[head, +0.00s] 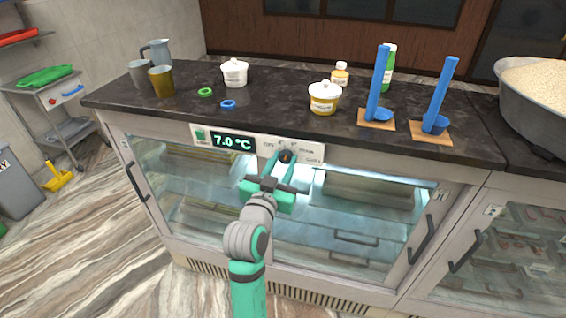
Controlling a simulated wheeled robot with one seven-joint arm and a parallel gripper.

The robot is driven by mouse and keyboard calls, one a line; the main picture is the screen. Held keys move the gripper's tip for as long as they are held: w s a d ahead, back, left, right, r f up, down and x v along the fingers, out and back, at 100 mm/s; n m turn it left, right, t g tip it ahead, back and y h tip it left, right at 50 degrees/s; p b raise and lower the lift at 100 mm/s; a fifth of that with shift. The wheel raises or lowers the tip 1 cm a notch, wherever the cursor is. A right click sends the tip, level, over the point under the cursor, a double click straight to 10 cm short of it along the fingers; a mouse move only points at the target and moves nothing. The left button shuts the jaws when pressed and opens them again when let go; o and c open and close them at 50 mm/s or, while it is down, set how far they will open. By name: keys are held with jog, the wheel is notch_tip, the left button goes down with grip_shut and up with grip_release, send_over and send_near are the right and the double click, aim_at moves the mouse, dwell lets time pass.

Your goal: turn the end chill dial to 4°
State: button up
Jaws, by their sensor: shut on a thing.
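The chill dial (286,157) is a dark round knob on the pale control panel (313,152) along the front of the counter. A green-lit display (232,141) to its left on the panel reads 7.0 °C. Small printed marks surround the dial, but the pointer's setting is too small to read. My gripper (284,160) reaches up to the panel with its green fingers on either side of the dial, shut on it. The fingers partly hide the dial and nearby labels.
The dark countertop (285,125) above holds white tubs, cups, green and blue rings, bottles and two blue upright tools. Glass doors with handles (136,182) lie below the panel. A large bowl (540,105) stands at the right.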

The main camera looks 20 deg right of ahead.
jog(key=n, duration=0.6)
jog(key=shift+f+n, duration=0.1)
jog(key=shift+n, duration=0.2)
dwell(0.4)
jog(key=o, duration=1)
jog(key=shift+o, duration=0.2)
jog(key=v, duration=1.1)
jog(key=shift+d+f, duration=0.1)
